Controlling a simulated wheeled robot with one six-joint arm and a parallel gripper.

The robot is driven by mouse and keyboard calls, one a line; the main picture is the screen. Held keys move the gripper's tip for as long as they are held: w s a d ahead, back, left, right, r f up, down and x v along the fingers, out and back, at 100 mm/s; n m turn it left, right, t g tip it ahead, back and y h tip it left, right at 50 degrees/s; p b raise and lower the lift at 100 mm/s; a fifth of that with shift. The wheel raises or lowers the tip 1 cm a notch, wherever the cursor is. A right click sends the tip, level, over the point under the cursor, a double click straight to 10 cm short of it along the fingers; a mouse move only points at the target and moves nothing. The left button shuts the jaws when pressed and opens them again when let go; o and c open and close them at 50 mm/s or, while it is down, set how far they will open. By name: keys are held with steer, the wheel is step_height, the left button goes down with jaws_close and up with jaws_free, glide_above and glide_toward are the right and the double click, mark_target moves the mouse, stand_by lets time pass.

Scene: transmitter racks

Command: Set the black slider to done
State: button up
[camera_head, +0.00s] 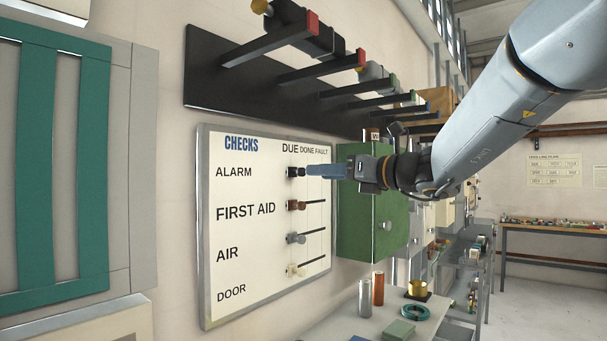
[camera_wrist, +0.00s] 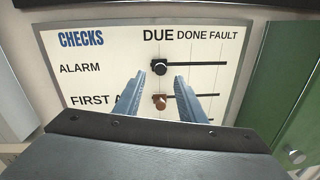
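The CHECKS board (camera_head: 208,230) hangs on the wall, with columns marked DUE, DONE and FAULT. The black slider (camera_head: 293,172) is on the ALARM row, at the left end of its track under DUE; it also shows in the wrist view (camera_wrist: 159,67). My gripper (camera_head: 309,171) points at the board from the right, close to the black slider. In the wrist view its two blue fingers (camera_wrist: 160,82) are apart, with the black slider seen between and just beyond their tips. I cannot tell whether they touch it.
Below it are a brown slider (camera_head: 296,205), a grey slider (camera_head: 295,238) and a cream slider (camera_head: 296,270), all near the left of their tracks. A green cabinet (camera_head: 372,215) stands right of the board. A black rack with pegs (camera_head: 215,85) juts out above.

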mark_target(303, 173)
steer(key=p+x, duration=0.2)
steer(key=x, duration=0.5)
steer(key=shift+w+a+p, duration=0.15)
steer(key=shift+a+p, duration=0.05)
steer(key=shift+p, duration=0.1)
jaws_close()
